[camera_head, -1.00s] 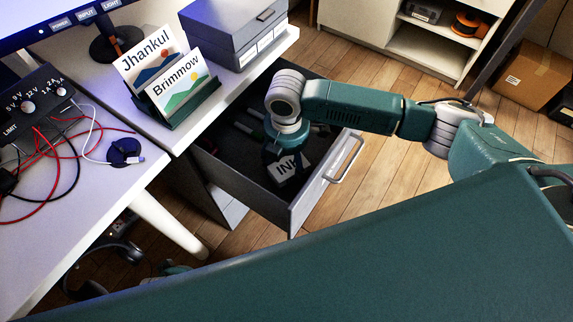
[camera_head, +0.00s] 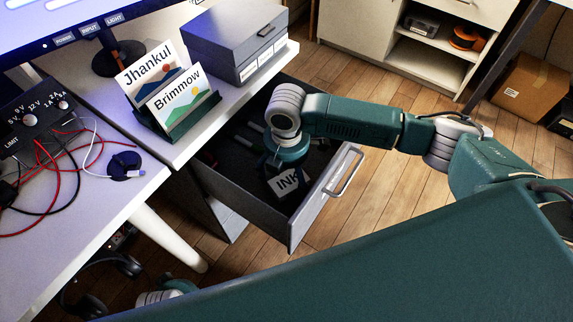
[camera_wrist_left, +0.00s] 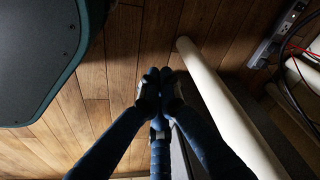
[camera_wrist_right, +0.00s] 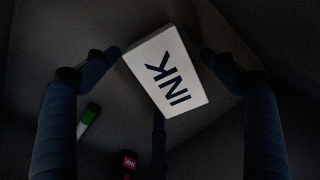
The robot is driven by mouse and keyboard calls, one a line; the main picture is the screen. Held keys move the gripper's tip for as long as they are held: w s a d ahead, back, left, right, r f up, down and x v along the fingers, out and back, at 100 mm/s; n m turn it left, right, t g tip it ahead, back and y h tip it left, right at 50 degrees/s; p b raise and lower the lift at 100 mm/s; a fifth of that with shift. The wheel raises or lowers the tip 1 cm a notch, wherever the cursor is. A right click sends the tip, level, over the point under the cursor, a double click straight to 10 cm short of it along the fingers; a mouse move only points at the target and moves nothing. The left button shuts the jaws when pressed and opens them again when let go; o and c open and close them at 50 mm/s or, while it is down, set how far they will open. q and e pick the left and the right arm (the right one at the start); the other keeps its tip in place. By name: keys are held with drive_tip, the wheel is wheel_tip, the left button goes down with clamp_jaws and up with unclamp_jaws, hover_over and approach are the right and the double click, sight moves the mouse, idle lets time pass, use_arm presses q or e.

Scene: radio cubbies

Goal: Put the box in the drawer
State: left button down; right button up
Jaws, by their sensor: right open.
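The white box marked INK (camera_head: 289,182) lies inside the open grey drawer (camera_head: 300,225), partly hidden by my right arm. The right wrist view shows the box (camera_wrist_right: 167,72) tilted in the picture, between the spread fingers of my right gripper (camera_wrist_right: 162,55). Small dark gaps show between the fingertips and the box. In the head view my right gripper points down into the drawer, its fingers mostly hidden by the wrist. My left gripper (camera_wrist_left: 160,82) shows in the left wrist view with its fingers together and nothing visible in them, above the wood floor.
A green-capped item (camera_wrist_right: 88,118) and a dark red item (camera_wrist_right: 130,162) lie in the drawer. The desk (camera_head: 165,150) above bears a card holder (camera_head: 178,122) and a grey storage box (camera_head: 235,35). A white table leg (camera_wrist_left: 225,110) stands near my left gripper.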

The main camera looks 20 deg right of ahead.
sight(287, 177)
use_arm(q)
drive_tip(key=s+f+p, duration=0.2)
drive_tip(key=s+f, duration=0.3)
drive_tip(key=f, duration=0.3)
drive_tip(key=shift+a+f+g, duration=0.25)
drive_tip(key=shift+a+g, duration=0.1)
drive_tip(key=shift+g, duration=0.05)
use_arm(e)
wheel_tip(287, 177, up, 11)
drive_tip(key=shift+r, duration=0.2)
use_arm(q)
drive_tip(key=shift+r+p, duration=0.1)
drive_tip(key=shift+p, duration=0.2)
use_arm(e)
drive_tip(key=shift+r, duration=0.1)
